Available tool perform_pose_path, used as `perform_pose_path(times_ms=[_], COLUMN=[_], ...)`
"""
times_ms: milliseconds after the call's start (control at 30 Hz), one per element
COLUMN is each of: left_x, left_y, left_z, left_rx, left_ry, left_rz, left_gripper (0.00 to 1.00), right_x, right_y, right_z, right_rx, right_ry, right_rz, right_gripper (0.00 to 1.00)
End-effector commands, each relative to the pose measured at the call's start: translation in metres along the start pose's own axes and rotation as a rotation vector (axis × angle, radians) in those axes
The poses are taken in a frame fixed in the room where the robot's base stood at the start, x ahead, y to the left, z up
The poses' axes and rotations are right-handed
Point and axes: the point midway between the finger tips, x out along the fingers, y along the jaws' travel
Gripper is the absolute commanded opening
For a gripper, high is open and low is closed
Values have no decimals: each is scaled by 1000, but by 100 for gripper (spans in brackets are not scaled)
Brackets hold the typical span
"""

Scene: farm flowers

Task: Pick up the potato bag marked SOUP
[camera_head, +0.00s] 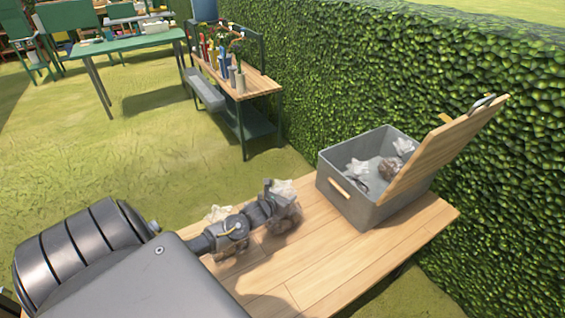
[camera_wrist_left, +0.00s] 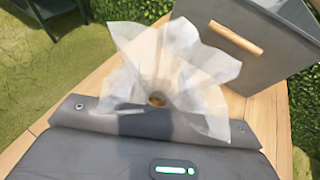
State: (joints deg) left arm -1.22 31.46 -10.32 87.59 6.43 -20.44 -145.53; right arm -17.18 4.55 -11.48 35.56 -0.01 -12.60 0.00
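My left arm comes in from the lower left in the head view, and its dark gripper (camera_head: 266,206) is low over the wooden table. A bag with a white crumpled top (camera_head: 284,188) is right at the gripper's end, its brownish lower part partly covered. A second whitish bag top (camera_head: 219,213) shows behind the arm, mostly hidden. In the left wrist view, a translucent white bag top (camera_wrist_left: 175,65) flares open just beyond the gripper's dark edge. Its lower part is hidden. No SOUP marking is readable. Whether the fingers are closed on the bag is not clear. My right gripper is out of view.
A grey bin (camera_head: 345,207) with a raised wooden lid (camera_head: 445,145) stands at the table's far right, holding several bags. It also shows in the left wrist view (camera_wrist_left: 270,55). The wooden table (camera_head: 345,265) is bare in front of it. A hedge (camera_head: 400,75) runs behind.

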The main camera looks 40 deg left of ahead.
Motion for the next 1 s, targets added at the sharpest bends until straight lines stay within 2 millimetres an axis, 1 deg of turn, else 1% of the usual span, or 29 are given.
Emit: perform_pose_path(times_ms=[33,300,333,1000], left_x=[0,0,0,0], left_y=[0,0,0,0], left_z=[0,0,0,0], left_rx=[0,0,0,0], left_ry=[0,0,0,1], left_rz=[0,0,0,0], left_gripper=[38,2,0,0], right_x=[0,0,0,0], right_y=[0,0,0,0], right_z=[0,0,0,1], right_rx=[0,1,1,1], right_ry=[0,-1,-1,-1], right_rz=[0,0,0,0], right_gripper=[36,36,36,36])
